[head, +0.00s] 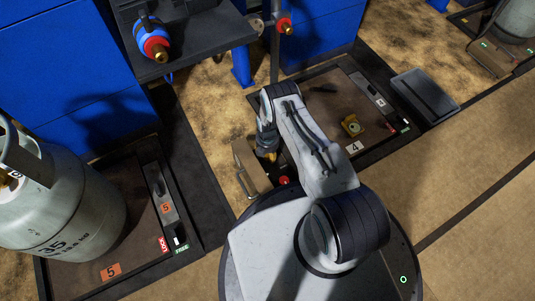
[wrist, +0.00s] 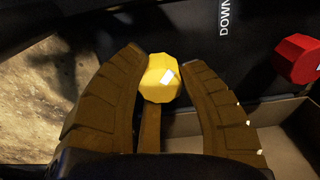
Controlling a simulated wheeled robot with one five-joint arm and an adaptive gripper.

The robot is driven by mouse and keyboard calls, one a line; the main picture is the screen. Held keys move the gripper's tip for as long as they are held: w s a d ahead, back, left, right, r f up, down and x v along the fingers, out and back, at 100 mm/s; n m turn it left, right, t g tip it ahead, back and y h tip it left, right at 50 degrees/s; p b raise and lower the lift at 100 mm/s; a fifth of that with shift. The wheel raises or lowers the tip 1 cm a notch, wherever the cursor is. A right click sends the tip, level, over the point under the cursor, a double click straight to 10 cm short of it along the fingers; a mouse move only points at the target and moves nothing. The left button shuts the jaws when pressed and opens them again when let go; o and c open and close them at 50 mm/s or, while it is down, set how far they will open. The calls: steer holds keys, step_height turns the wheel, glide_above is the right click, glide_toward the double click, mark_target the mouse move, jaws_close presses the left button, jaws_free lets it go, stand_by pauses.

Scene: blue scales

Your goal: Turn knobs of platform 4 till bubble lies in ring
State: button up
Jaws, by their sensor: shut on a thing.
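Platform 4 (head: 326,108) is a brown-topped platform with a white "4" label (head: 354,147), right of my arm in the head view. A yellow bubble level (head: 352,125) sits on it; its bubble is too small to make out. My gripper (head: 271,157) points down at the platform's near left corner. In the wrist view my gripper (wrist: 165,95) is shut on a yellow faceted knob (wrist: 160,78) with a white mark. A red knob (wrist: 298,60) stands apart to the right; a red knob also shows in the head view (head: 284,180). "DOWN" is printed on the dark panel between the knobs.
An open cardboard box (head: 248,165) stands just left of my gripper. A grey gas cylinder (head: 60,195) stands on platform 5 (head: 135,277) at the left. A dark shelf (head: 195,45) with a blue-and-red fitting is above. A grey tray (head: 425,93) lies right of platform 4.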

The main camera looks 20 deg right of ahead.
steer(key=n, duration=0.4)
steer(key=shift+n, duration=2)
steer(key=o, duration=1.2)
step_height(320, 180, up, 12)
